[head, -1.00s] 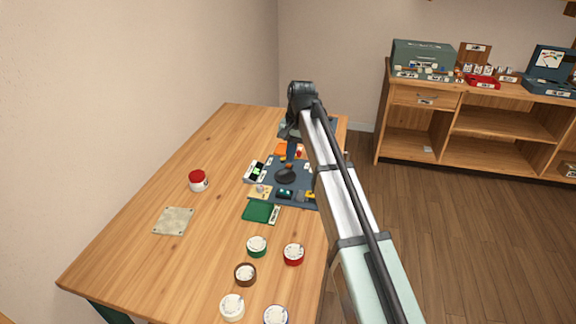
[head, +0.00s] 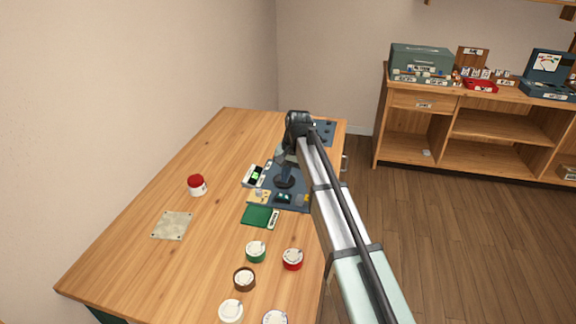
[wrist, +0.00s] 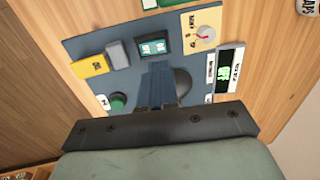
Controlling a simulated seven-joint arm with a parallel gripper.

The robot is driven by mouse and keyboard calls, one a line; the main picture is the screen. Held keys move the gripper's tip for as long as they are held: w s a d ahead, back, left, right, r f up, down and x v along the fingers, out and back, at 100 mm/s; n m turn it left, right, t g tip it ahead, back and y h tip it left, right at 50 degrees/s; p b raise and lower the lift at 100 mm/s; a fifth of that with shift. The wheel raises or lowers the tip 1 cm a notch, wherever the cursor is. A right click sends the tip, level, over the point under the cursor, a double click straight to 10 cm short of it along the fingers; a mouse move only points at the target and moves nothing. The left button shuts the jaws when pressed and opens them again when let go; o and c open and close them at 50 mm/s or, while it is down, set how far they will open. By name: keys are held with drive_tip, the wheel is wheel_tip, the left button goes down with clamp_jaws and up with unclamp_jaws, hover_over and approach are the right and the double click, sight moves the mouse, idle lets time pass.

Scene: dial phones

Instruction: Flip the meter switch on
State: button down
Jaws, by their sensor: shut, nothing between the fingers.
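A blue-grey panel (head: 293,203) with several small devices lies on the wooden table; it also fills the middle of the wrist view (wrist: 85,50). A white-cased meter with a lit green display (wrist: 228,70) sits at the panel's right edge in the wrist view. In the head view the meter (head: 253,176) is at the panel's left edge. I cannot make out the position of its switch. My gripper (wrist: 160,68) is shut and empty, pointing down over the panel, left of the meter in the wrist view. A dark round part (wrist: 183,83) is partly hidden behind the fingers.
Around the fingers in the wrist view are a yellow block (wrist: 89,64), a teal display (wrist: 153,46), a dial (wrist: 203,34) and a green knob (wrist: 117,101). A green board (head: 258,216) and several round pots stand nearer. The table's left side is mostly clear.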

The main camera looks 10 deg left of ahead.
sight(281, 195)
drive_tip(key=shift+a+f, duration=0.2)
drive_tip(key=shift+f, duration=0.85)
drive_tip(key=shift+a+f, duration=0.25)
drive_tip(key=shift+f, duration=0.75)
drive_tip(key=shift+a+f, duration=0.2)
drive_tip(key=shift+f, duration=0.85)
